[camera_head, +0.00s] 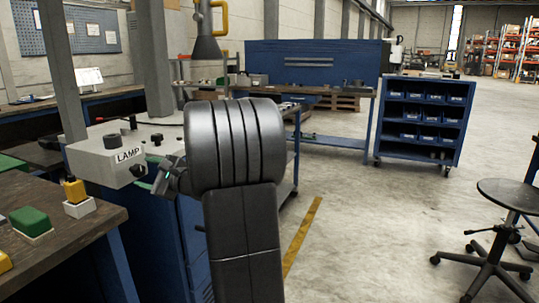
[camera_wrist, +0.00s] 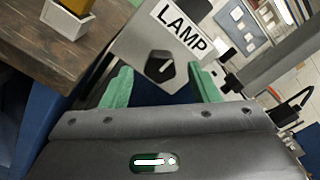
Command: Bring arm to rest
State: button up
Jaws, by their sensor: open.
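My gripper (camera_head: 166,180) is at the left end of my dark arm, close to the front face of the grey box marked LAMP (camera_head: 105,158). In the wrist view my gripper (camera_wrist: 160,76) is open, with its two green fingers apart. A black knob (camera_wrist: 159,69) with a light pointer mark on the LAMP box shows between the fingertips. I cannot tell whether the fingers touch it. Nothing is held. In the head view my arm hides part of the bench behind it.
A wooden bench (camera_head: 62,244) with a green block (camera_head: 30,221) and a yellow-topped white block (camera_head: 77,196) stands at the lower left. A black stool (camera_head: 500,196) is at the right, a blue bin rack (camera_head: 424,118) behind.

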aim_at(142, 170)
jog(key=x, duration=0.3)
jog(key=shift+w+a, duration=0.15)
jog(key=shift+a, duration=0.2)
jog(key=shift+r+m+p, duration=0.25)
jog(key=shift+m+p, duration=0.05)
jog(key=shift+p, duration=0.4)
jog(key=shift+d+p, duration=0.1)
jog(key=shift+p, duration=0.3)
jog(key=m+p, duration=0.4)
jog(key=p, duration=0.1)
jog(key=shift+p, duration=0.4)
jog(key=m+p, duration=0.4)
jog(key=p, duration=0.2)
jog(key=shift+w, duration=0.1)
jog(key=m+p, duration=0.7)
jog(key=p, duration=0.3)
jog(key=shift+w+d+p, duration=0.1)
jog(key=shift+p, duration=0.2)
jog(key=shift+f+m+p, duration=0.1)
jog(key=shift+m+p, duration=1)
jog(key=shift+p, duration=0.05)
jog(key=shift+f, duration=0.15)
